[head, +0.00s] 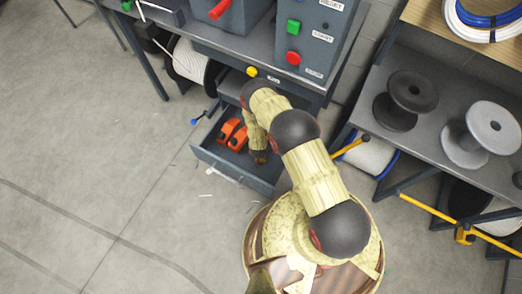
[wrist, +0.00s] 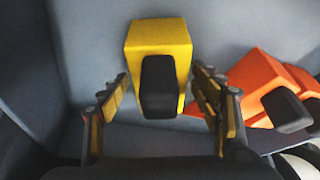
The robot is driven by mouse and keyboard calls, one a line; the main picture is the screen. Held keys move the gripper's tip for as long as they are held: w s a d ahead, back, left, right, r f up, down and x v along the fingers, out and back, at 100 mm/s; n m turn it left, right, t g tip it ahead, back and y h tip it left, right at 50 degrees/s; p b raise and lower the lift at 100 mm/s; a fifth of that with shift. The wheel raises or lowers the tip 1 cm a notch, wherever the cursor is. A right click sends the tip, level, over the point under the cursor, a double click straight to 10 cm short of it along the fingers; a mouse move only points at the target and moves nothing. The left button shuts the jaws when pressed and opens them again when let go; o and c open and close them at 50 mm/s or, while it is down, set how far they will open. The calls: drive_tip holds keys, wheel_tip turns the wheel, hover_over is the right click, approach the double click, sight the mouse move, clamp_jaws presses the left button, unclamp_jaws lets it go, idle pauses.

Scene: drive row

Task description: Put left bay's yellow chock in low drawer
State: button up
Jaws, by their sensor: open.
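The yellow chock (wrist: 158,36), with a black block on its near face, is in the wrist view, on the grey floor of the open low drawer (wrist: 88,45). My gripper (wrist: 161,92) is open, with one finger on each side of the chock. A gap shows at the left finger; the right finger is very close to it. In the head view, my gripper (head: 260,157) reaches down into the drawer (head: 228,168), and I cannot make out the yellow chock there.
Orange chocks (head: 233,133) lie in the drawer, left of my gripper in the head view; one orange chock (wrist: 255,85) is close to the right finger in the wrist view. A bench with a control box (head: 315,40) overhangs the drawer. A shelf with spools (head: 408,95) stands right.

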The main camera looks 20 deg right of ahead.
drive_tip(key=p+v, duration=0.5)
drive_tip(key=v, duration=0.7)
drive_tip(key=shift+r, duration=0.1)
idle(0.4)
